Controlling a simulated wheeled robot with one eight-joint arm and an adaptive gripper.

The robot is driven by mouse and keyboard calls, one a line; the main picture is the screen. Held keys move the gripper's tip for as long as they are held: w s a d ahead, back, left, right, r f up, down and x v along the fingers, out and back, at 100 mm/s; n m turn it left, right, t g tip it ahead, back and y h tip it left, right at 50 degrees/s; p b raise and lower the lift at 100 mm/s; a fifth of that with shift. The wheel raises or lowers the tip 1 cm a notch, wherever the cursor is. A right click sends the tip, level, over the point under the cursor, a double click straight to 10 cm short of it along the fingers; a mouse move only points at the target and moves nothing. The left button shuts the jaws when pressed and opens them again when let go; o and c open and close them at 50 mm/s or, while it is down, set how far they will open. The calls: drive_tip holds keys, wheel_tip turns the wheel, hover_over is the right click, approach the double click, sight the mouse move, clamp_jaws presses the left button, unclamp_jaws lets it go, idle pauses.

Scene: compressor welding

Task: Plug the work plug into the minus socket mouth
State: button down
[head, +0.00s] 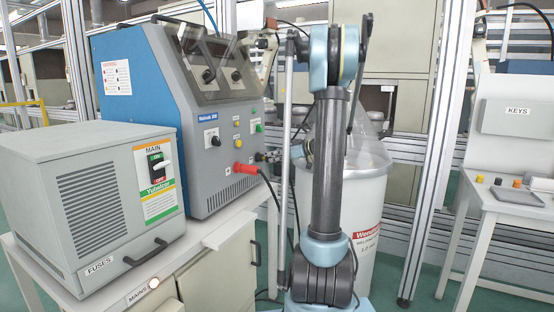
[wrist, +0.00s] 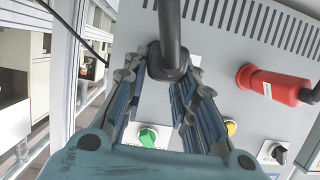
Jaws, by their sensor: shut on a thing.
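My gripper (wrist: 168,75) is shut on a black plug (wrist: 163,68), which I take to be the work plug, with a thick black cable rising from it in the wrist view. In the head view my gripper (head: 268,156) is at the right edge of the welding machine's grey front panel (head: 212,175), right of the red plug (head: 245,168). The minus socket mouth is not visible; the plug and fingers cover that part of the panel. I cannot tell whether the plug touches the panel or is in a socket.
The red plug (wrist: 272,85) sits in the panel close to my fingers, its cable leading away. A green knob (wrist: 148,137) and a yellow button (wrist: 230,127) are nearby. A grey fuse box (head: 100,205) stands in front; a white drum (head: 362,200) stands right, behind my arm.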

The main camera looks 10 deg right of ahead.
drive_tip(key=shift+w+a, duration=0.6)
drive_tip(key=shift+a, duration=0.25)
idle(0.4)
drive_tip(key=shift+w+d+f+m+g+y, duration=0.1)
drive_tip(key=shift+w+m+g+y, duration=0.1)
drive_tip(key=shift+m, duration=0.2)
drive_tip(key=shift+w+d+m+g+y, duration=0.1)
drive_tip(key=shift+m+g+y, duration=0.1)
drive_tip(key=shift+m, duration=0.2)
drive_tip(key=m, duration=0.1)
drive_tip(key=m+g+y, duration=0.1)
drive_tip(key=shift+w+d+m, duration=0.15)
drive_tip(key=shift+m, duration=0.15)
